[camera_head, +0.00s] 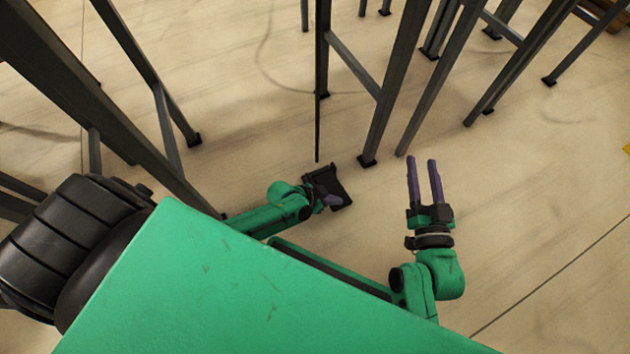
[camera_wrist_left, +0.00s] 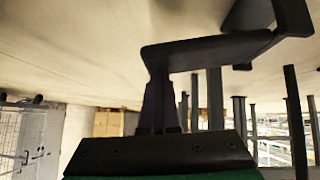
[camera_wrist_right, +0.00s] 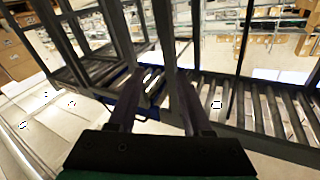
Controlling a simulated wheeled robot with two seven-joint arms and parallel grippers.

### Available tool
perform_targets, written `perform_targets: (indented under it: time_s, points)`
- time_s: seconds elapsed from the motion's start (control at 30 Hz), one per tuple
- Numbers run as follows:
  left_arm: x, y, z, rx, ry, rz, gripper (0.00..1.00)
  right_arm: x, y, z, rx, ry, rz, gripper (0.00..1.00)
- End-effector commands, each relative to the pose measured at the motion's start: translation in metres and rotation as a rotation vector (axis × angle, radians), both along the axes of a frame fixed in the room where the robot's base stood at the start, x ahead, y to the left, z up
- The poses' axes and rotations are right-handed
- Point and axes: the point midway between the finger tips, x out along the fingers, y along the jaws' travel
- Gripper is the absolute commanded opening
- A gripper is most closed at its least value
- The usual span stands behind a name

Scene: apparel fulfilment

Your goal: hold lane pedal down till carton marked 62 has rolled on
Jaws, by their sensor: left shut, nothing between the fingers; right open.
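The black lane pedal (camera_head: 345,188) sits low by the frame legs in the head view. My left gripper (camera_head: 333,200) is shut and empty, with its purple fingers at the pedal plate. In the left wrist view the shut fingers (camera_wrist_left: 160,95) meet the dark plate of the pedal (camera_wrist_left: 205,52); whether they press it down I cannot tell. My right gripper (camera_head: 424,162) is open and empty, to the right of the pedal. In the right wrist view its fingers (camera_wrist_right: 158,95) stand apart before the lane's rollers (camera_wrist_right: 255,108). No carton marked 62 can be made out.
Dark frame legs (camera_head: 395,85) stand just beyond both grippers, and more legs stand at the left. The pale floor (camera_head: 540,190) is clear at the right. Stacked brown boxes (camera_wrist_right: 14,50) show at the left of the right wrist view.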

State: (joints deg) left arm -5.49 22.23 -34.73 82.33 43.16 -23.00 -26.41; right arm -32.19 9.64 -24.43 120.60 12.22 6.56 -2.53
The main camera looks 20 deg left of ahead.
Motion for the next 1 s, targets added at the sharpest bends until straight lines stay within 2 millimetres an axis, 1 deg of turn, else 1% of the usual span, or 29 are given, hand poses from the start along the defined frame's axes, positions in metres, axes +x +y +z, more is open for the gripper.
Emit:
perform_targets:
  time_s: [0.1, 0.2, 0.37, 0.5, 0.6, 0.63, 0.67, 0.7, 0.73, 0.83, 1.0]
  points:
    - [0.000, -0.001, 0.004, -0.002, 0.001, -0.001, 0.00, -0.014, 0.002, -0.026, -0.013, 0.085, 0.013, 0.50]
    - [-0.001, -0.001, 0.007, 0.000, 0.001, -0.001, 0.00, -0.028, 0.003, -0.048, -0.023, 0.156, 0.024, 0.50]
    - [-0.007, 0.004, 0.013, 0.001, 0.002, -0.001, 0.00, -0.053, 0.005, -0.080, -0.042, 0.270, 0.044, 0.50]
    - [-0.012, 0.007, 0.019, 0.001, 0.003, -0.001, 0.00, -0.077, 0.006, -0.105, -0.055, 0.367, 0.062, 0.50]
    - [-0.015, 0.009, 0.023, 0.001, 0.003, -0.001, 0.00, -0.095, 0.007, -0.121, -0.065, 0.436, 0.074, 0.50]
    - [-0.017, 0.011, 0.025, 0.002, 0.003, -0.001, 0.00, -0.100, 0.007, -0.124, -0.069, 0.453, 0.078, 0.50]
    - [-0.023, 0.015, 0.037, 0.003, 0.005, -0.001, 0.00, -0.097, 0.007, -0.109, -0.073, 0.450, 0.081, 0.50]
    - [-0.029, 0.020, 0.045, 0.004, 0.004, -0.002, 0.00, -0.097, 0.007, -0.100, -0.079, 0.456, 0.086, 0.50]
    - [-0.034, 0.022, 0.050, 0.004, 0.004, -0.002, 0.00, -0.096, 0.007, -0.095, -0.084, 0.462, 0.090, 0.50]
    - [-0.045, 0.031, 0.065, 0.002, 0.003, -0.002, 0.00, -0.096, 0.007, -0.082, -0.099, 0.478, 0.099, 0.50]
    - [-0.057, 0.039, 0.075, 0.002, 0.001, -0.001, 0.00, -0.097, 0.006, -0.074, -0.114, 0.495, 0.108, 0.50]
